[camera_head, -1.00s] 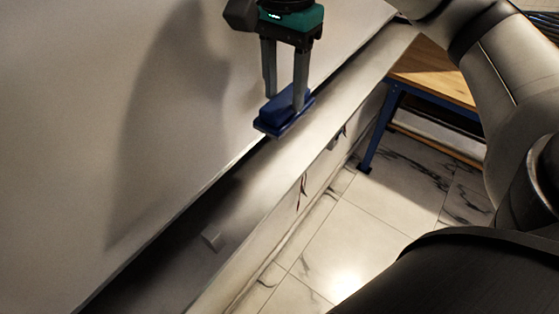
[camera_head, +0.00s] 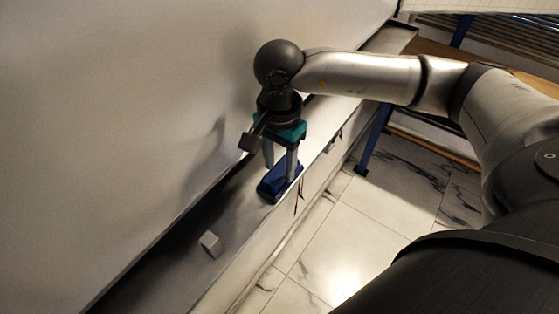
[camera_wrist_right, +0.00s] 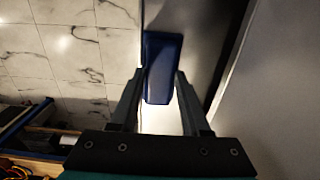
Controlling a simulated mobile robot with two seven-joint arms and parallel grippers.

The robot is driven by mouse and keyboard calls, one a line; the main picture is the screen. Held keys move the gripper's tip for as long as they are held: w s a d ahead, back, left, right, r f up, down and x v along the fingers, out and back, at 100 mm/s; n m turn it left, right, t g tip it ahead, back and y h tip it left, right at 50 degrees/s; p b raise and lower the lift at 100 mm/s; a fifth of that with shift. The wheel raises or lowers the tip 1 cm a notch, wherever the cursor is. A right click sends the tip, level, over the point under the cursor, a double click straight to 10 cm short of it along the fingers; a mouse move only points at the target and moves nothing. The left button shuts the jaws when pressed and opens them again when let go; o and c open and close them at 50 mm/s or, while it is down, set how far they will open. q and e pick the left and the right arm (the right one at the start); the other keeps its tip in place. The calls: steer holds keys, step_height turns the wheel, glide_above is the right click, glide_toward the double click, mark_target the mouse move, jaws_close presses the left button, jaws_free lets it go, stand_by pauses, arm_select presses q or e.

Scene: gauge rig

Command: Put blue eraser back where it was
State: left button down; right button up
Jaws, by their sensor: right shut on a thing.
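The blue eraser (camera_head: 279,183) is between the fingers of my right gripper (camera_head: 280,170), at or just above the ledge (camera_head: 232,222) along the foot of the whiteboard (camera_head: 120,110). I cannot tell whether it touches the ledge. In the right wrist view the eraser (camera_wrist_right: 164,68) shows between and beyond the fingertips of the right gripper (camera_wrist_right: 158,85), which is shut on it. My left gripper is not in view.
A small white block (camera_head: 210,243) sits on the ledge, nearer than the eraser. A wooden table with blue legs (camera_head: 374,140) stands beyond on the right. The marble floor (camera_head: 340,240) below the ledge is clear.

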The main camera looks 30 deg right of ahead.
mark_target(280, 171)
steer(key=o, duration=1.2)
step_height(280, 171, up, 12)
steer(key=b, duration=0.1)
stand_by(0.3)
